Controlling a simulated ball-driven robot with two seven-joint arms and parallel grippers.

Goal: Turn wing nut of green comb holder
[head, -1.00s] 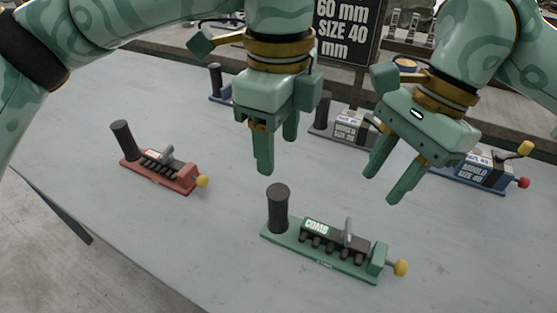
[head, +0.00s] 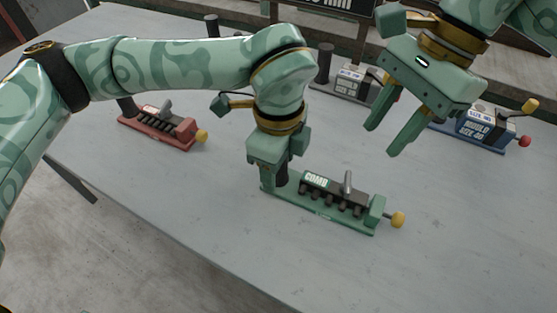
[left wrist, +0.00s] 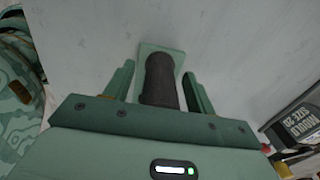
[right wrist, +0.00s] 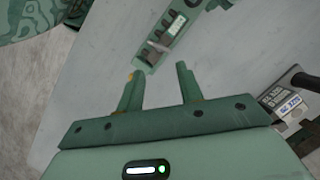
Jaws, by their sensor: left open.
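The green comb holder (head: 322,213) lies on the table, with a black comb block labelled COMB, a grey upright lever (head: 347,182) and a yellow knob (head: 397,220) at its right end. I cannot tell which of these is the wing nut. My left gripper (head: 275,182) is low over the holder's left end. In the left wrist view its open fingers (left wrist: 159,70) stand either side of the dark upright handle (left wrist: 160,80). My right gripper (head: 381,140) is open and empty above the table, behind the holder. The holder also shows ahead of it in the right wrist view (right wrist: 178,30).
A red holder (head: 158,134) with a yellow knob sits at the left. A blue holder (head: 484,128) stands at the back right, and a grey one (head: 350,82) at the back. The table (head: 455,215) is clear in front and right of the green holder.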

